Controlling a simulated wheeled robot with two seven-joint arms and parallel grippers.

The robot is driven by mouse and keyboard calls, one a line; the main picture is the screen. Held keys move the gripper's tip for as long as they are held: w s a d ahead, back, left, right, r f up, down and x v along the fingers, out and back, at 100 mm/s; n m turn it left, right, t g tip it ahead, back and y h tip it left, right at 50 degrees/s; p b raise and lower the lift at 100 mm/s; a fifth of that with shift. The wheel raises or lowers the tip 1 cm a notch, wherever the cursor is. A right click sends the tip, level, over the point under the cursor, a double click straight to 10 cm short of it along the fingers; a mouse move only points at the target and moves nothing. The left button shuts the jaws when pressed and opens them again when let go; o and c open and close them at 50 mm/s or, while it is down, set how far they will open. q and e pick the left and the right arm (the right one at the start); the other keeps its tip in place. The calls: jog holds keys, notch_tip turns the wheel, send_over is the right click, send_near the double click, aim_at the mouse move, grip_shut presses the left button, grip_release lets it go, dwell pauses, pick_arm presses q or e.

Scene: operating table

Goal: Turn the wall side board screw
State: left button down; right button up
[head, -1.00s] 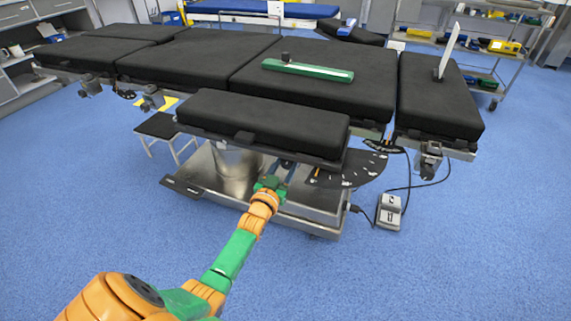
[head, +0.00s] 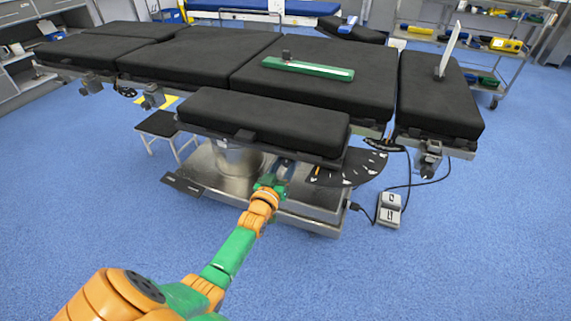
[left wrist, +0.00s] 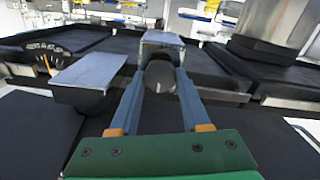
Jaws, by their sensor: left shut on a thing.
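The padded black side board (head: 265,122) juts out from the near edge of the operating table. My left gripper (head: 280,168) reaches under this board from the front, and its fingertips are partly hidden there in the head view. In the left wrist view, its two grey-blue fingers (left wrist: 160,88) are shut on a dark round screw knob (left wrist: 160,76), one on each side. The knob sits at the end of a grey metal block (left wrist: 163,41). The knob's turn angle cannot be told. My right gripper is not in view.
The table's metal base (head: 310,205) stands below the gripper. A dark fan-shaped plate (head: 350,170) juts out to the right of it. A pedal box (head: 389,209) with a cable lies on the blue floor. The near floor is clear.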

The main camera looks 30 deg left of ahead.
pick_arm(q)
jog(key=shift+c, duration=1.8)
grip_release()
jog(key=p+v, duration=0.2)
jog(key=v, duration=0.5)
jog(key=shift+p, duration=0.3)
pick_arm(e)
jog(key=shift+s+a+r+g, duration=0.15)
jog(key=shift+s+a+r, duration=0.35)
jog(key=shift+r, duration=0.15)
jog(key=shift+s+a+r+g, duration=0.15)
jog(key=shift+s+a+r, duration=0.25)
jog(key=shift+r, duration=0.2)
